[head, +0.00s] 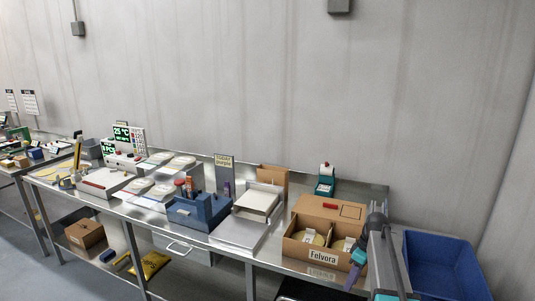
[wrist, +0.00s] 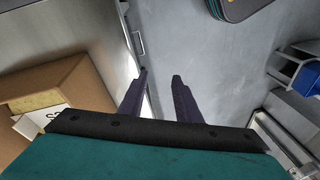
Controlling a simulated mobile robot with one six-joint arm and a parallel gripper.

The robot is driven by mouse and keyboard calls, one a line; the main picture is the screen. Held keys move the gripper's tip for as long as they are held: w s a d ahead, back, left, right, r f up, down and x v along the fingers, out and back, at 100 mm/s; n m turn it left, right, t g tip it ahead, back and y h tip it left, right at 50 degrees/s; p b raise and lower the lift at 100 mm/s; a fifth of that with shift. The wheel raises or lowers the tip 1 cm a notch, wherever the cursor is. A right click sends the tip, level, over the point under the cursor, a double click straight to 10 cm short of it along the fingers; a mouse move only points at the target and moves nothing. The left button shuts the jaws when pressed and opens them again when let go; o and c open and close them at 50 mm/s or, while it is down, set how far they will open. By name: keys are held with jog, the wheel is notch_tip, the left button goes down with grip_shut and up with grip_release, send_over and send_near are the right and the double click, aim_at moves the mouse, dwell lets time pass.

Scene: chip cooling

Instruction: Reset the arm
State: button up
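My arm shows at the right in the head view, in front of the metal bench and at the right side of a cardboard box marked Felvora. My gripper (wrist: 160,74) shows in the wrist view as two dark fingers with a clear gap between them. It is open, and nothing is between the fingers. It points down past the bench edge, with grey floor below. In the head view its purple and teal end (head: 355,268) partly covers the box's right side, and the fingertips cannot be made out clearly.
The open Felvora box (head: 293,248) holds round items; a cardboard box (wrist: 60,82) shows beside my gripper in the wrist view. A blue bin (head: 440,248) stands at the right. A white tray (head: 238,236) and a blue holder (head: 186,218) stand farther left.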

jog(key=s+a+f+m+g+b, duration=0.1)
jog(key=s+a+f+m+b, duration=0.15)
jog(key=s+f, duration=0.6)
jog(key=s+a+f+m+g+h+b, duration=0.1)
jog(key=s+a+f, duration=0.35)
jog(key=f, duration=0.65)
jog(key=s+a+f+m+g+b, duration=0.1)
jog(key=s+a+f+m+b, duration=0.15)
jog(key=s+f, duration=0.55)
jog(key=s+a+f+m+g+h+b, duration=0.1)
jog(key=s+a+f+b, duration=0.1)
jog(key=s+f, duration=0.6)
jog(key=s+a+f+m+g+b, duration=0.1)
jog(key=s+a+f+m+b, duration=0.1)
jog(key=s+f, duration=0.6)
jog(key=s, duration=0.7)
jog(key=shift+s+f+h, duration=0.2)
jog(key=shift+s+h, duration=0.2)
jog(key=shift+s, duration=0.1)
